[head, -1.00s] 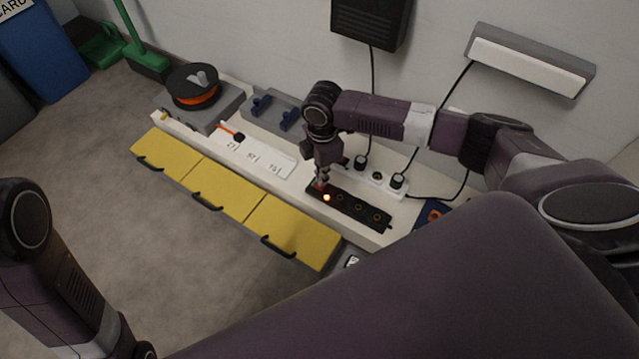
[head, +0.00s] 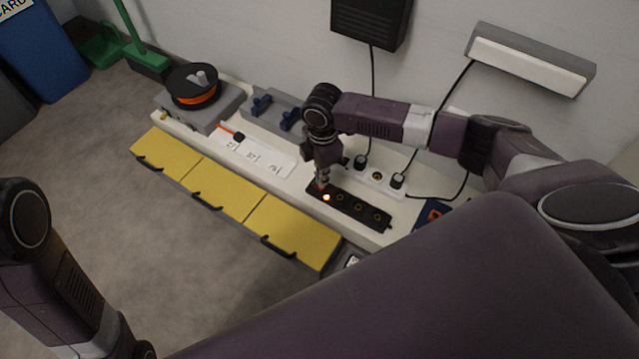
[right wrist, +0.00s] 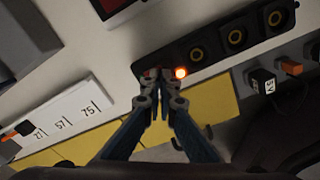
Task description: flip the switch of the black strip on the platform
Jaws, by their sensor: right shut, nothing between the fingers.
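The black strip (head: 362,211) lies on the cream platform (head: 372,237), with a row of round sockets and a glowing orange light (head: 327,197) near its left end. It also shows in the right wrist view (right wrist: 207,42), with the lit lamp (right wrist: 181,73) beside my fingertips. My right gripper (head: 321,186) is shut and empty, pointing down at the strip's left end. In the right wrist view its fingertips (right wrist: 151,78) are over a small reddish part, probably the switch, which they mostly hide. I cannot tell whether they touch it. My left gripper is out of view.
A white strip (head: 376,179) with plugs and cords lies behind the black one. A white labelled strip (head: 262,158), blue-handled grey block (head: 273,108) and orange spool (head: 195,91) stand to the left. Yellow drawers or lids (head: 219,187) line the front.

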